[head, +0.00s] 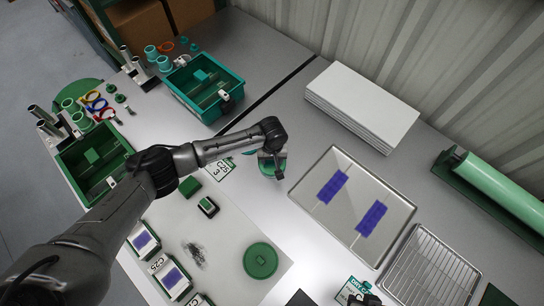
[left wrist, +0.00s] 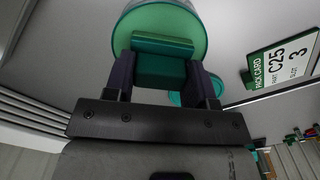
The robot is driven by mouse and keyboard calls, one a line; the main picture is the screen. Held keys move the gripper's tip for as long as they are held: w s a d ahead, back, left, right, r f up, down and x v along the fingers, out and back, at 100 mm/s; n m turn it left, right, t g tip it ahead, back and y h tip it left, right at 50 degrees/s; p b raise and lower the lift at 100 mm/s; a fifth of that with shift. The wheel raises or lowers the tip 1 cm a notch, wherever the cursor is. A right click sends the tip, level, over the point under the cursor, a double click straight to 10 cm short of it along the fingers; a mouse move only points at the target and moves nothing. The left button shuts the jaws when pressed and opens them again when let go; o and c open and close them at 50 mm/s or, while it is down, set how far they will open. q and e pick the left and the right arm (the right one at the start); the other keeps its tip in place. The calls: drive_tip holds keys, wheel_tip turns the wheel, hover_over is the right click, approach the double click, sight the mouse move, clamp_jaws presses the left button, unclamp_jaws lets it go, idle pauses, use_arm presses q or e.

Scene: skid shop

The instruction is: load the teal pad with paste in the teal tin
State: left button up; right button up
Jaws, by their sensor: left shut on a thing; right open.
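My left gripper (head: 268,155) is shut on the teal pad (left wrist: 163,45), which sits between its two fingers in the left wrist view (left wrist: 165,80). I cannot tell whether the pad touches the paste. A dark shape at the bottom edge of the head view looks like part of my right gripper (head: 367,299); its fingers are hard to make out.
A round green tin or lid (head: 260,261) and a green block (head: 190,188) lie on the pale mat. A pack card (head: 222,170) lies beside my left gripper. A clear tray (head: 395,205) with two purple patches, a wire rack (head: 440,270) and white boards (head: 360,105) stand right.

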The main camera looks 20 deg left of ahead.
idle(0.3)
use_arm(q)
drive_tip(key=shift+p, duration=0.35)
idle(0.7)
drive_tip(key=shift+f, duration=0.15)
idle(0.6)
wheel_tip(320, 180, up, 3)
drive_tip(key=p, duration=0.3)
drive_tip(key=shift+p, duration=0.4)
wheel_tip(320, 180, up, 4)
drive_tip(key=p, duration=0.5)
idle(0.5)
drive_tip(key=shift+s, duration=0.1)
